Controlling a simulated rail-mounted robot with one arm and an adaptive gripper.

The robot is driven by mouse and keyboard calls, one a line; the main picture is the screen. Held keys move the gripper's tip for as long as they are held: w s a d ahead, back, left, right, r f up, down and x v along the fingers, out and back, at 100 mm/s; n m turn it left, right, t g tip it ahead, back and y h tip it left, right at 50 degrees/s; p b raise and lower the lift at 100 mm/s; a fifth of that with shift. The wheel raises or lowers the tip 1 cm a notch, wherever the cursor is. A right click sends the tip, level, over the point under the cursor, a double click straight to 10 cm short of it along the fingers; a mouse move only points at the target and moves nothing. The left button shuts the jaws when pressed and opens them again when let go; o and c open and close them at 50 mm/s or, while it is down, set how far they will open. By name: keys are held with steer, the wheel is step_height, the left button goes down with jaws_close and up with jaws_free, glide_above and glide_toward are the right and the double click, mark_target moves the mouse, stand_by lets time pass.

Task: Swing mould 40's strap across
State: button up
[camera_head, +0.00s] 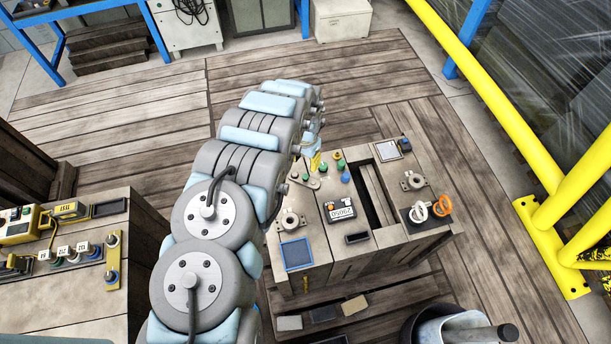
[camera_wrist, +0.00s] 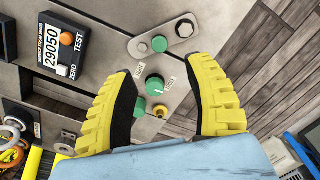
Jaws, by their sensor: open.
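I cannot pick out a mould marked 40 or its strap for certain in either view. My gripper (camera_wrist: 163,66) is open and empty in the wrist view, its yellow fingers spread above a bench top. Between and beyond the fingers are a green knob (camera_wrist: 155,85) with small tags beside it, a lower green knob (camera_wrist: 140,106) and a yellow fitting (camera_wrist: 160,110). A grey plate (camera_wrist: 170,36) carries a green button. In the head view my arm mostly hides the gripper over the back left of the workbench (camera_head: 345,258).
A display box reading 29050 (camera_wrist: 58,52) stands left of the fingers. A second bench (camera_head: 60,295) at left holds tagged fittings and a yellow bar (camera_head: 113,260). The workbench has a long dark slot (camera_head: 372,195). Yellow rails (camera_head: 500,110) run at right; plank floor is clear behind.

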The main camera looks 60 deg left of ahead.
mark_target(306, 176)
steer(key=shift+f+b, duration=1.2)
steer(key=shift+f, duration=3.6)
jaws_close()
